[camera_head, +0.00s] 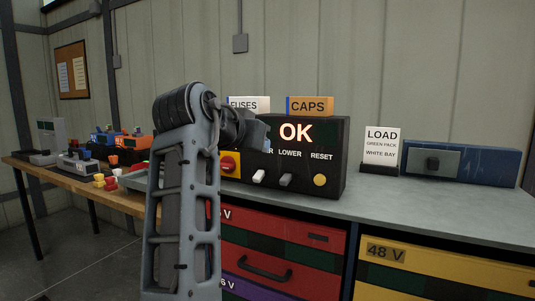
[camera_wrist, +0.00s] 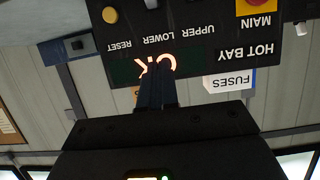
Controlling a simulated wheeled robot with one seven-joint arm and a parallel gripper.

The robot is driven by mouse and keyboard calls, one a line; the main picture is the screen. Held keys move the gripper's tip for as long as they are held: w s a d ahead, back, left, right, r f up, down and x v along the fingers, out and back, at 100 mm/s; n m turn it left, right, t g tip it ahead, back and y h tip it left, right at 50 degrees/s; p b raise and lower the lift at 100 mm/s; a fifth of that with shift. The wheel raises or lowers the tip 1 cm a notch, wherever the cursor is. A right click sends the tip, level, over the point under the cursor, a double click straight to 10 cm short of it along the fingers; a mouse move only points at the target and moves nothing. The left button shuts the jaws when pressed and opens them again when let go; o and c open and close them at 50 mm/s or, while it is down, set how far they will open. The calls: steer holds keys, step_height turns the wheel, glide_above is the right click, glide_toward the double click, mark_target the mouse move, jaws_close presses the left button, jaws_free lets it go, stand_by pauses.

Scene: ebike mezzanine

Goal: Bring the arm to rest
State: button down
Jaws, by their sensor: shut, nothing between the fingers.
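My arm (camera_head: 182,190) stands upright in the head view, bent at the top, with its wrist end turned toward a black control box (camera_head: 335,170). My gripper (camera_wrist: 156,72) shows in the wrist view with its two dark fingers together and nothing between them. The fingers overlap the lit OK display in that upside-down view; whether they touch the box cannot be told. In the head view the arm hides the gripper's fingers and part of the box's left side.
The box carries a red-and-yellow main switch (camera_head: 230,163), a white lever (camera_head: 259,177), a grey lever (camera_head: 285,180) and a yellow reset button (camera_head: 320,180). A LOAD sign (camera_head: 381,148) and blue case (camera_head: 460,164) stand right. Small parts crowd the wooden table (camera_head: 118,197) at left.

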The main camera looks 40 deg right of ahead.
steer(key=shift+s+a+r, duration=0.2)
steer(key=shift+a+r, duration=0.1)
steer(key=shift+a, duration=0.25)
